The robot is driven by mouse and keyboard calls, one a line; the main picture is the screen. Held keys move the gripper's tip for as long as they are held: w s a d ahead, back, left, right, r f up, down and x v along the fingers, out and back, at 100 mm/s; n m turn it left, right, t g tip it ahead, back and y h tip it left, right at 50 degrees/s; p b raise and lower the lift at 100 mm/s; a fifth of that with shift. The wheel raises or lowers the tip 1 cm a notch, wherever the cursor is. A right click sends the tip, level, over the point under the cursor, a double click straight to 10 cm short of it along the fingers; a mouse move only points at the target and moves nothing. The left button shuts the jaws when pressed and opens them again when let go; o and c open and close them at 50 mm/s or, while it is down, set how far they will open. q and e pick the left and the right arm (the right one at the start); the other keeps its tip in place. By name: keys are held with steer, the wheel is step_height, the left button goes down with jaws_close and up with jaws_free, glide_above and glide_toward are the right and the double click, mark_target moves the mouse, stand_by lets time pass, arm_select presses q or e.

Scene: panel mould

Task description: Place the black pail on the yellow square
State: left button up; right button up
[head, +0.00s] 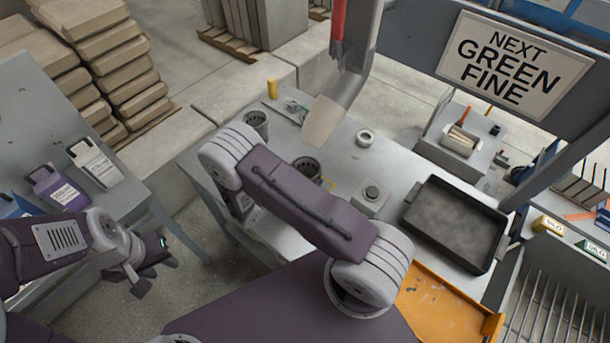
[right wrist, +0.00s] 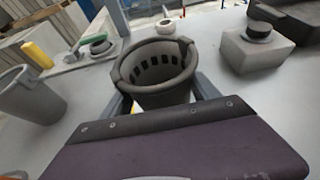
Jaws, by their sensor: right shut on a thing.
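The black pail (head: 308,167) is a dark round pail with slots in its wall, upright over the grey bench beside my right arm. It is large in the right wrist view (right wrist: 157,78). My right gripper (right wrist: 162,93) has a finger on each side of it and is shut on it. My right arm hides this gripper in the head view. I cannot tell if the pail's base touches the bench. A thin yellow line (head: 329,184) shows just right of the pail, probably part of the yellow square; the rest is hidden. My left gripper (head: 153,268) is away from the bench, its jaw gap unclear.
A grey pail (head: 257,123) stands left of the black pail. A box with a black knob (head: 371,196), a white ring (head: 366,138) and a dark tray (head: 452,224) are to the right. A yellow block (head: 272,89) is at the back. A metal chute (head: 338,108) hangs over the bench.

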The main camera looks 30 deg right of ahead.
steer(key=shift+f, duration=0.2)
steer(key=o, duration=1.4)
steer(key=shift+r, duration=0.15)
steer(key=shift+a+r, duration=0.15)
steer(key=shift+a, duration=0.05)
steer(key=b+v, duration=0.2)
steer(key=v, duration=0.9)
steer(key=shift+s+a+r, duration=0.15)
steer(key=shift+s+a, duration=0.05)
steer(key=shift+a, duration=0.05)
